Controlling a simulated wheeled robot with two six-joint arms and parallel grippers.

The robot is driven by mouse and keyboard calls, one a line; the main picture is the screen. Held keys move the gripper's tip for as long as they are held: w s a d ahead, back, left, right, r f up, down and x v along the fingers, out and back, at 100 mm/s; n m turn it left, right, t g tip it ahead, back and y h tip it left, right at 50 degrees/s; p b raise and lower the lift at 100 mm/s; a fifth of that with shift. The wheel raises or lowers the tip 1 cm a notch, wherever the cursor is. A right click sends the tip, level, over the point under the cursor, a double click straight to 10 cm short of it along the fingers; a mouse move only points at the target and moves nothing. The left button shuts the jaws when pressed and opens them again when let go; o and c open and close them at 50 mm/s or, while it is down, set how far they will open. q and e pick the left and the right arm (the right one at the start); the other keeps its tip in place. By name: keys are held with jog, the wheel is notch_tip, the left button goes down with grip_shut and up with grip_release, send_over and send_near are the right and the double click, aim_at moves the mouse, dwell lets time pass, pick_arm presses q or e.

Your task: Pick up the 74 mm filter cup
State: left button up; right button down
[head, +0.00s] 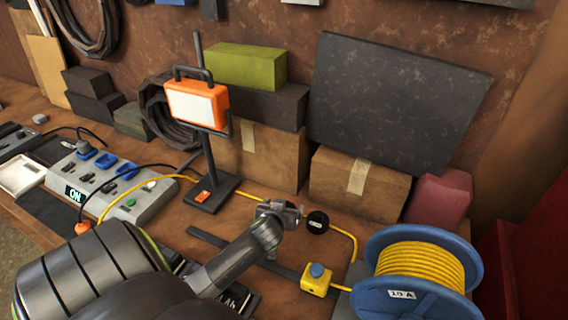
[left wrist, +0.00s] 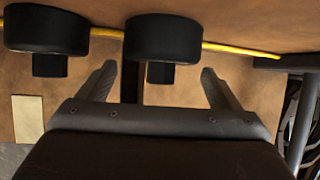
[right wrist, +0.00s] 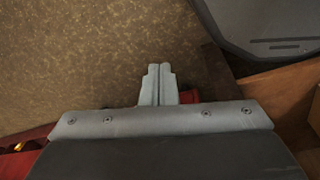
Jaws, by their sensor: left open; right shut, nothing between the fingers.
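A black round filter cup (head: 317,222) with a small white label stands on the bench in the head view. The label is too small to read. In the left wrist view two black cups show: one (left wrist: 163,38) ahead of and between my left fingertips, another (left wrist: 45,30) to the left. I cannot tell from the labels which is the 74 mm one. My left gripper (head: 284,210) is open and empty, just left of the labelled cup in the head view; its fingers also show in the left wrist view (left wrist: 157,78). My right gripper (right wrist: 158,72) is shut and empty, away from the cups.
A blue reel (head: 380,255) with yellow cable stands at right, near a yellow button box (head: 317,280). An orange work lamp (head: 197,104) stands behind left, beside a grey control box (head: 115,190). Cardboard boxes (head: 357,184) line the back. A yellow cable crosses the bench behind the cups.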

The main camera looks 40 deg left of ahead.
pick_arm(q)
jog(key=shift+w+a+f, duration=0.25)
jog(key=shift+w+f, duration=0.05)
jog(key=shift+w, duration=0.2)
